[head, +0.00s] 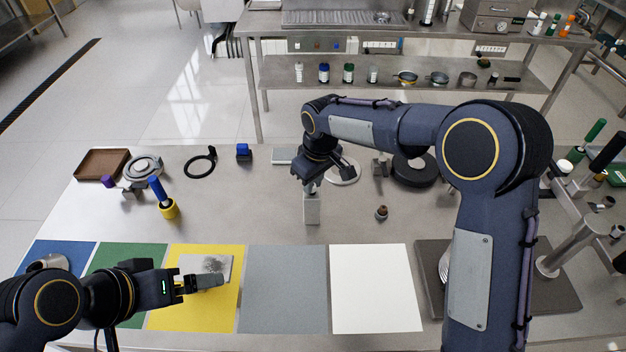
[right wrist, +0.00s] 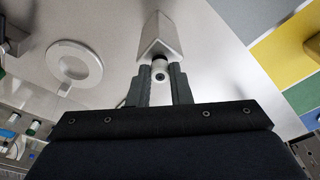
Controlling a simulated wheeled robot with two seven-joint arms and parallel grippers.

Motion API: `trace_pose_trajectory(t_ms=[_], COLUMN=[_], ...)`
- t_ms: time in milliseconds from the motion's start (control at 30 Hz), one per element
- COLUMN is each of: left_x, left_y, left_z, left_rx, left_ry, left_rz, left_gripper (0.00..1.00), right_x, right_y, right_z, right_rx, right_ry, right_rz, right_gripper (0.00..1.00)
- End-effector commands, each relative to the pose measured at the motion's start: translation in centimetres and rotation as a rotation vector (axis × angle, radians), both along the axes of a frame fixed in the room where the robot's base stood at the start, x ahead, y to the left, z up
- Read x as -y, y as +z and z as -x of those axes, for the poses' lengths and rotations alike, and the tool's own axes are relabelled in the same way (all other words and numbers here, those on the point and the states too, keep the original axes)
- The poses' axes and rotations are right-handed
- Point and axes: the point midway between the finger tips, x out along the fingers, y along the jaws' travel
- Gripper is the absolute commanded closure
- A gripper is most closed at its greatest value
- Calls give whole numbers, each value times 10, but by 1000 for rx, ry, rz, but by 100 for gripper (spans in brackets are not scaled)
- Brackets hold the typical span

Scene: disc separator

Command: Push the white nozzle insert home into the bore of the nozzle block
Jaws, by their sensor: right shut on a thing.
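The nozzle block (head: 312,210) is a grey upright block standing on the steel table below my right gripper (head: 311,181) in the head view. In the right wrist view the block (right wrist: 160,38) lies straight ahead, just beyond the fingertips. My right gripper (right wrist: 161,70) is shut on the white nozzle insert (right wrist: 160,66), a small round piece with a dark hole in its end. The insert lines up with the block; how deep it sits in the bore is hidden. My left gripper (head: 205,282) is over the yellow mat, and its finger gap cannot be made out.
Coloured mats, including a grey one (head: 284,290) and a white one (head: 376,288), line the front edge. A small brown-topped part (head: 381,212) stands right of the block. A black disc (head: 414,170) and a white ring (head: 343,172) lie behind.

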Motion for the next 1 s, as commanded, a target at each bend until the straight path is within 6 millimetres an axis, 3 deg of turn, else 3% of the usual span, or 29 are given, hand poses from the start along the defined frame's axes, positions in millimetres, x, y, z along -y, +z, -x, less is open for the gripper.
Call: trace_pose_trajectory(t_ms=[600, 633, 800, 1000], left_x=[0, 0, 0, 0], left_y=[-8, -7, -7, -7], left_z=[0, 0, 0, 0], left_rx=[0, 0, 0, 0], left_ry=[0, 0, 0, 0], left_rz=[0, 0, 0, 0], left_gripper=[0, 0, 0, 0], right_x=[0, 0, 0, 0], right_y=[-11, -10, -9, -9], right_z=[0, 0, 0, 0], right_rx=[1, 1, 1, 1], right_ry=[0, 0, 0, 0], right_rz=[-1, -1, -1, -1], right_gripper=[100, 79, 57, 56])
